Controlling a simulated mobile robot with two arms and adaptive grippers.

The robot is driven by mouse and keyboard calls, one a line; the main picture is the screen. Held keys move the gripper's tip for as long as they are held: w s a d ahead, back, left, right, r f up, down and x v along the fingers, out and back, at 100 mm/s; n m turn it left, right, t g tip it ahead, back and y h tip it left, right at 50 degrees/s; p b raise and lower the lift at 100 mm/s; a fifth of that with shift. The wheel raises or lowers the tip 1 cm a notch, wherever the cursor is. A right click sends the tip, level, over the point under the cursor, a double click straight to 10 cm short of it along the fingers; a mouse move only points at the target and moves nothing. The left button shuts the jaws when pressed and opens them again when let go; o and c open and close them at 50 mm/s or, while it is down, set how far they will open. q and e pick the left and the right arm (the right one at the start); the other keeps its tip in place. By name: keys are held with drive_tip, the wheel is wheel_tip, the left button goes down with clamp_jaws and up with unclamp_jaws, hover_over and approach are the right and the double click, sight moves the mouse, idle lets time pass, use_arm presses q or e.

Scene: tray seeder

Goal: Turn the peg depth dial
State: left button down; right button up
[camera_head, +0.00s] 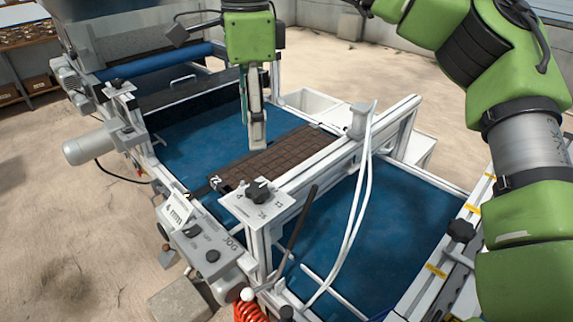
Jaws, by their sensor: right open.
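The dial (258,190) is a black knob on a pale plate (236,208) with numbers printed around it, at the near left end of the crossbar. My right gripper (257,142) points down from the top of the view, above the dark seed tray and beyond the dial. It is open and apart from the dial, with nothing seen between its fingers. The fingers overlap from this angle, so their gap is hard to see. My left gripper is not in view.
A brown celled tray (275,157) lies on the blue belt (190,140) behind the crossbar (335,155). A control box marked JOG (200,245) stands left of the dial. White hoses (357,190) hang over the bar. A dark lever (300,220) rises right of the dial.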

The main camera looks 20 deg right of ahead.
drive_tip(key=d, duration=0.1)
drive_tip(key=p, duration=0.1)
hover_over(258, 188)
drive_tip(key=f, duration=0.6)
drive_tip(key=shift+s+a+f, duration=0.1)
drive_tip(key=shift+s+a, duration=0.05)
drive_tip(key=shift+a, duration=0.1)
drive_tip(key=f, duration=0.2)
drive_tip(key=f+p, duration=0.1)
drive_tip(key=f, duration=0.2)
drive_tip(key=shift+d+f+p, duration=0.25)
drive_tip(key=shift+f+p, duration=0.05)
drive_tip(key=shift+f, duration=0.1)
drive_tip(key=shift+a+f, duration=0.1)
drive_tip(key=shift+f, duration=0.5)
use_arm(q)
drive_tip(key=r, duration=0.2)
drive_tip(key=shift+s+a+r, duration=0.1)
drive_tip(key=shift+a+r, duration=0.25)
use_arm(e)
drive_tip(key=shift+f, duration=0.15)
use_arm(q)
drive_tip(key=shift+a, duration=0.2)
use_arm(e)
drive_tip(key=c, duration=1.1)
